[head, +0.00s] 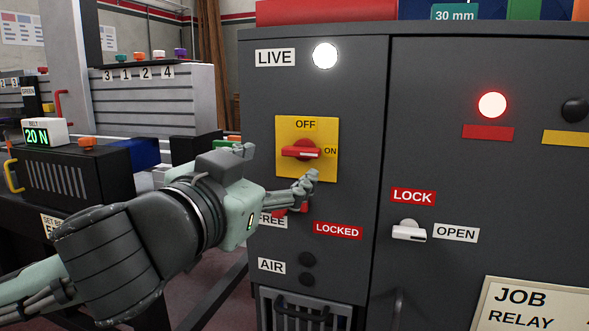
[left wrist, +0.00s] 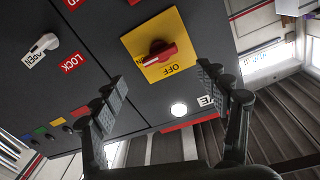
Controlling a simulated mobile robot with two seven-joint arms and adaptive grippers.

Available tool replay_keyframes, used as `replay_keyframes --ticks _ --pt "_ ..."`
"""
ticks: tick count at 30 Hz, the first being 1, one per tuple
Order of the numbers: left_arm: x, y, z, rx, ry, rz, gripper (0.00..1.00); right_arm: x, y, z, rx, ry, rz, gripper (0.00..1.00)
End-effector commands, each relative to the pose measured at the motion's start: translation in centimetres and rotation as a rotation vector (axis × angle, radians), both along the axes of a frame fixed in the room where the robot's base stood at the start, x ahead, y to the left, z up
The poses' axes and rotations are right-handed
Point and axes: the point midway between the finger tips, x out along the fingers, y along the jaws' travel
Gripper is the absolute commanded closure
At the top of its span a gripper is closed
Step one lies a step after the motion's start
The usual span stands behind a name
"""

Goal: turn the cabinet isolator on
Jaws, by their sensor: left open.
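The cabinet isolator is a red handle (head: 301,153) on a yellow plate (head: 287,171) on the grey cabinet front. The plate reads OFF at the top and ON at the right. The handle lies level, one end towards ON. The handle also shows in the left wrist view (left wrist: 160,54), beyond the fingers. My left gripper (head: 303,193) is open and empty, just below the plate in the head view. In the left wrist view its fingers (left wrist: 163,86) are spread wide, apart from the handle. The LIVE lamp (head: 325,56) glows white. My right gripper is not in view.
A FREE/LOCKED switch (head: 283,212) is partly hidden behind my left gripper. A white LOCK/OPEN handle (head: 409,231) is on the right door, below a lit red lamp (head: 492,105). A bench with a 20 N display (head: 37,136) stands at left.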

Motion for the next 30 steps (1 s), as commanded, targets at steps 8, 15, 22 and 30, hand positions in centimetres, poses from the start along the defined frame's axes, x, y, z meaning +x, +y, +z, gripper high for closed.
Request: replay_keyframes --ticks 8,15,22,30 --pt "-0.5 -0.7 0.4 -0.261 0.097 0.075 0.26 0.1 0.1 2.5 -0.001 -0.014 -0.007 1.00" --pt "1.5 -1.2 0.7 -0.262 0.101 0.079 0.26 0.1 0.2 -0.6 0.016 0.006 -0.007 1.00" --pt "4.9 -2.3 0.4 -0.262 0.097 0.077 0.26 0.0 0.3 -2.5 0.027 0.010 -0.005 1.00" --pt "6.7 -3.0 0.3 -0.263 0.097 0.075 0.26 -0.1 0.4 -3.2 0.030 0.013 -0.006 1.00"
